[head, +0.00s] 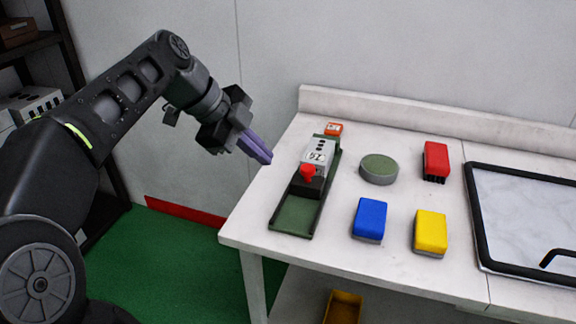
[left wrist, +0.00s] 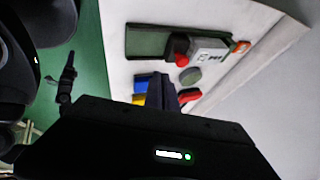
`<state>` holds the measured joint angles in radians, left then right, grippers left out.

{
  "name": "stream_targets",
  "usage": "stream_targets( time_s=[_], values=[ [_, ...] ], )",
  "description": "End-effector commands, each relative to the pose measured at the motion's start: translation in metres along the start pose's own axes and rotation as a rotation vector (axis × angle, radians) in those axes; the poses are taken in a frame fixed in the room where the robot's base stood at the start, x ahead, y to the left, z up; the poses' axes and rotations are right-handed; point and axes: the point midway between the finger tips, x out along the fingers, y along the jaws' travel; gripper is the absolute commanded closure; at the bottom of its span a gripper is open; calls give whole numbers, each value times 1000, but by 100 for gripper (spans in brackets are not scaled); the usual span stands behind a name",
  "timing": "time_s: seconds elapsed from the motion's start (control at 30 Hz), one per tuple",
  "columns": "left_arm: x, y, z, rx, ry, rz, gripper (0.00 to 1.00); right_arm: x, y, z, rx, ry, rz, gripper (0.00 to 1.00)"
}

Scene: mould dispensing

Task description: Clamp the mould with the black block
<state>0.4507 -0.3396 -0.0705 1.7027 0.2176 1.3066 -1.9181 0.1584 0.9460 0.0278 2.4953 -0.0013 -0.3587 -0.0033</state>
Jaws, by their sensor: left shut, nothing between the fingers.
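The mould (head: 319,155) is a light grey block with a printed label and dark holes. It sits in a long green tray with dark rails (head: 294,217) on the left part of the table. The black block (head: 306,186), with a red knob on top, sits in the same tray right in front of the mould; I cannot tell if they touch. The mould also shows in the left wrist view (left wrist: 209,53). My left gripper (head: 266,157) is shut and empty, with its purple fingers to the left of the mould and above the table edge.
An orange-red block (head: 333,129) is at the tray's far end. A round green-topped disc (head: 379,169), a red block (head: 436,160), a blue block (head: 370,219) and a yellow block (head: 430,231) stand to the right. A black-framed panel (head: 478,225) lies farther right.

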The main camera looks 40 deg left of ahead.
Motion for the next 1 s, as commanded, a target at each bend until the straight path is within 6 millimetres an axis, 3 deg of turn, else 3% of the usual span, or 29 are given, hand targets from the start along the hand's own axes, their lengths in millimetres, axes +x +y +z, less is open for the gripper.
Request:
stream_targets(
  time_s=[0.27, 0.67, 0.8, 1.0],
  values=[
    [25, 1, 1, -2, 0, 3, 100, 2, 1, 0, 0, 0, 0, 64],
    [103, 1, 1, -3, 1, 5, 100, 3, 1, 0, 0, 0, 0, 64],
    [112, -21, 1, -3, 1, 2, 100, -4, -2, 0, 0, 0, 0, 64],
    [120, -33, 2, -2, -1, 1, 100, -7, -3, 0, 1, 0, 0, 64]
  ],
)
